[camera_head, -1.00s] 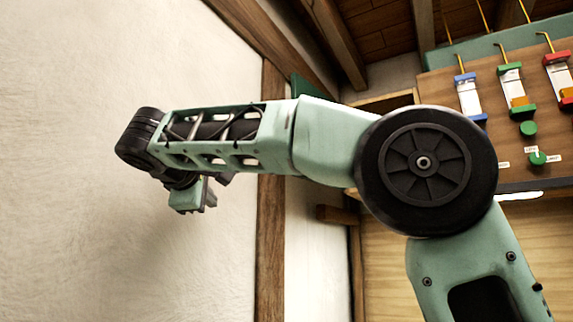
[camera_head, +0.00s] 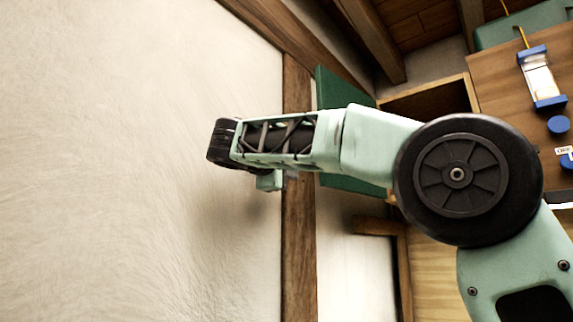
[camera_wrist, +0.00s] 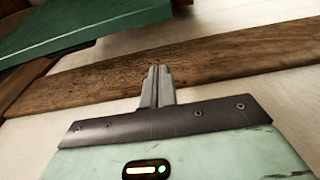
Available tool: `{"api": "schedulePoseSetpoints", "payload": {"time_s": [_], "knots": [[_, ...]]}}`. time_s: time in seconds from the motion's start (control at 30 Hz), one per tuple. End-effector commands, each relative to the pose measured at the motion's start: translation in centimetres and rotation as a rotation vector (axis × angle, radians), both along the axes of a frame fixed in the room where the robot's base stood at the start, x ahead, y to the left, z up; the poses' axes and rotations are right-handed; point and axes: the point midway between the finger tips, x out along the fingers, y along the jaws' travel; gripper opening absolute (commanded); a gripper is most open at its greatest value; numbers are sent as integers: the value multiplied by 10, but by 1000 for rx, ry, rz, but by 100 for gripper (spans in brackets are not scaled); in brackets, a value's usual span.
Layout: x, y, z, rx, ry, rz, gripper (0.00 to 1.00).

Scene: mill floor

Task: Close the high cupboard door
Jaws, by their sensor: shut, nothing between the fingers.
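The high cupboard (camera_head: 428,94) is a wooden box at the upper right of the head view, with its front open. Its green door (camera_head: 338,88) stands swung open at the cupboard's left side; my arm hides its middle part. In the wrist view the green door (camera_wrist: 90,28) shows at the upper left as a slanted panel. My gripper (camera_head: 270,181) is left of the door in the head view, near the pale wall and partly hidden by the arm. In the wrist view my gripper (camera_wrist: 159,70) has its fingers together and empty, apart from the door in the picture.
A dark wooden post (camera_head: 298,240) runs down the pale wall (camera_head: 110,160) beside my gripper. A wooden board (camera_head: 515,85) with colored clamp-like pieces (camera_head: 540,80) is at the right. Roof beams (camera_head: 372,40) cross above. A wooden peg or ledge (camera_head: 375,226) sits below the door.

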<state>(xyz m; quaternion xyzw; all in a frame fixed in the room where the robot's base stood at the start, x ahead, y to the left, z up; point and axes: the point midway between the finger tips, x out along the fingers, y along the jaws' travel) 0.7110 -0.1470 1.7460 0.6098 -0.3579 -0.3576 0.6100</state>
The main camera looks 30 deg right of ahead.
Motion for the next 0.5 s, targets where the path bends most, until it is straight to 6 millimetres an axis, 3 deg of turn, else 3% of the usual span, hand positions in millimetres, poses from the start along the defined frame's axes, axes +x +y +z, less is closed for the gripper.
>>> {"api": "schedulePoseSetpoints", "payload": {"time_s": [0.23, 0.5], "knots": [[25, -47, 5, 0, 2, -4, 0], [-7, -49, 2, 2, 1, 2, 0]]}}
